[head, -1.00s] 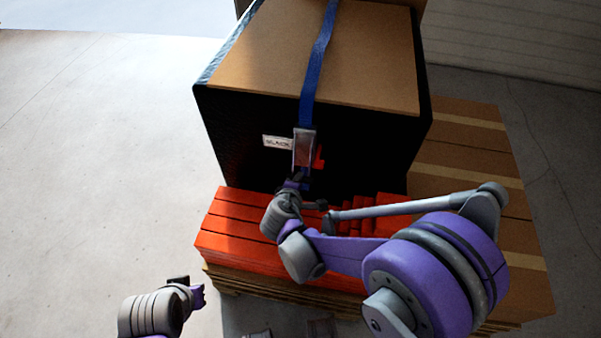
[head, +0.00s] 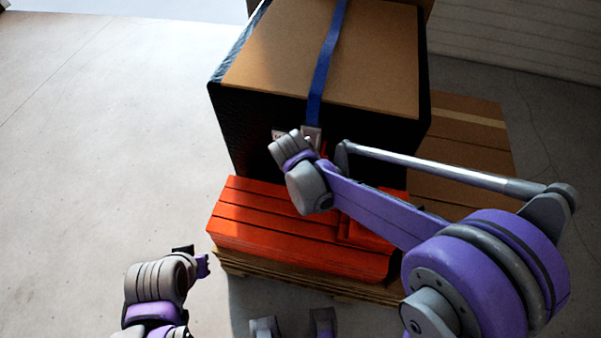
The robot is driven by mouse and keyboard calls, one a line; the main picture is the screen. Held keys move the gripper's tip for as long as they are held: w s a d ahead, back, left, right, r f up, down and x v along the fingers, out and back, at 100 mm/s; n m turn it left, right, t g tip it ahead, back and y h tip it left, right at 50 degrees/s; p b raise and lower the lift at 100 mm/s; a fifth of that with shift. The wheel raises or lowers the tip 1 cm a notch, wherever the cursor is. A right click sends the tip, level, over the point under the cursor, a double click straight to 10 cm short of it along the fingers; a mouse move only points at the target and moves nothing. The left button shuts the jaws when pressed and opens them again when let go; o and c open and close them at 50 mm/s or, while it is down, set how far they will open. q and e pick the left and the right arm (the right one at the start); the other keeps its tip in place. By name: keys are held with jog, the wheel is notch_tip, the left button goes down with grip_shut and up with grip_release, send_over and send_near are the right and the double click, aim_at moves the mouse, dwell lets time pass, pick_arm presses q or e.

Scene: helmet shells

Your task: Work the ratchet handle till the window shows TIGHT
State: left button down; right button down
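A blue strap (head: 326,62) runs over the large box (head: 270,60) and down its front to the ratchet (head: 312,133). Only the ratchet's grey upper part shows; my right wrist covers the rest. A sliver of the pale window label (head: 277,134) shows left of it, its word hidden. My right gripper (head: 310,146) is at the ratchet, largely hidden by its own wrist, so its grip and contact are unclear. My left gripper (head: 196,260) hangs low at the left, away from the box; its finger gap is unclear.
The dark-wrapped box stands on red slabs (head: 280,225) over a wooden pallet (head: 250,272). Brown cartons (head: 470,140) lie to the right. The concrete floor (head: 100,130) at the left is clear.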

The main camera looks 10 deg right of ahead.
jog(key=shift+w+r, duration=0.1)
jog(key=shift+r, duration=0.2)
jog(key=c, duration=0.7)
grip_release()
jog(key=shift+w+d+f, duration=0.1)
jog(key=shift+c, duration=0.2)
jog(key=p+v, duration=0.1)
jog(key=v, duration=1)
jog(key=shift+f, duration=0.1)
